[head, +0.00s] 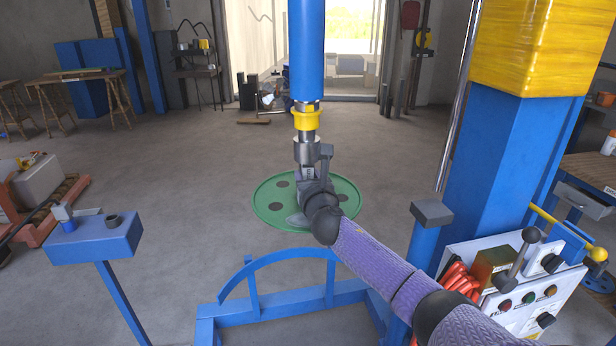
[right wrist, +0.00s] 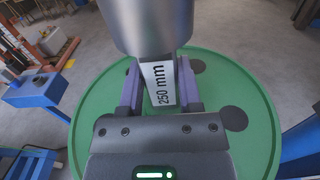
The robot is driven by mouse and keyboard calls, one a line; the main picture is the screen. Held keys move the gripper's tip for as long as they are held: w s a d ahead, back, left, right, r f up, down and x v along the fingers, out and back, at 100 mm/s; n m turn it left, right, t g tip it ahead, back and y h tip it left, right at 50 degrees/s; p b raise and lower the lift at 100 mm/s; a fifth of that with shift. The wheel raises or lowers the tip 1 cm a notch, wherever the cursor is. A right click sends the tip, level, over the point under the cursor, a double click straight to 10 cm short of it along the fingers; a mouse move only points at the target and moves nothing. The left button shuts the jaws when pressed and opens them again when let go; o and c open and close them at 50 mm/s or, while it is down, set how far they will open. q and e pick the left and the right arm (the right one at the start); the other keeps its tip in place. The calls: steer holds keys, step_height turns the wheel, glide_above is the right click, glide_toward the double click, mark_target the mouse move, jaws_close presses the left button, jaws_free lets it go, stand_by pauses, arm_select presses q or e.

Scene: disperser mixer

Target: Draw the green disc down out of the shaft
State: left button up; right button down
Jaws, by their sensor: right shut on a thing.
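The green disc (head: 265,208) is round and flat with several dark round spots. In the head view it hangs level under the grey end of the shaft (head: 306,150). A yellow collar (head: 306,118) sits higher, below the blue tube (head: 306,50). My right gripper (head: 308,180) is shut on the disc's hub, which bears a white "250 mm" label (right wrist: 163,84) in the right wrist view. There the disc (right wrist: 250,85) spreads below the fingers, and the shaft's grey cylinder (right wrist: 150,25) hides the hub's top. Whether the stem is inside the shaft is hidden. My left gripper is not in view.
A blue frame with a curved bar (head: 280,257) stands on the floor below the disc. A blue pedestal (head: 95,240) is at left. A control box (head: 520,290) and a blue column (head: 510,170) stand at right, near my right arm. Open floor lies behind.

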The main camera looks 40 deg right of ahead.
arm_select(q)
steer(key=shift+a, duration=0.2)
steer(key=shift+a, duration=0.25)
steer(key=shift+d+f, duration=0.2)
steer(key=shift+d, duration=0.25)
arm_select(e)
steer(key=shift+f, duration=0.25)
arm_select(q)
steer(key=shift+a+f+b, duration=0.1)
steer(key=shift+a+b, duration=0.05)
steer(key=shift+b, duration=0.15)
arm_select(e)
steer(key=shift+f, duration=0.2)
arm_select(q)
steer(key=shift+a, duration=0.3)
arm_select(e)
steer(key=shift+f, duration=0.1)
arm_select(q)
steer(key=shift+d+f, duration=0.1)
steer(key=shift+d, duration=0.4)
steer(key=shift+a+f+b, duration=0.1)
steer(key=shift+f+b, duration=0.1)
steer(key=shift+b, duration=0.15)
arm_select(e)
steer(key=shift+f, duration=0.3)
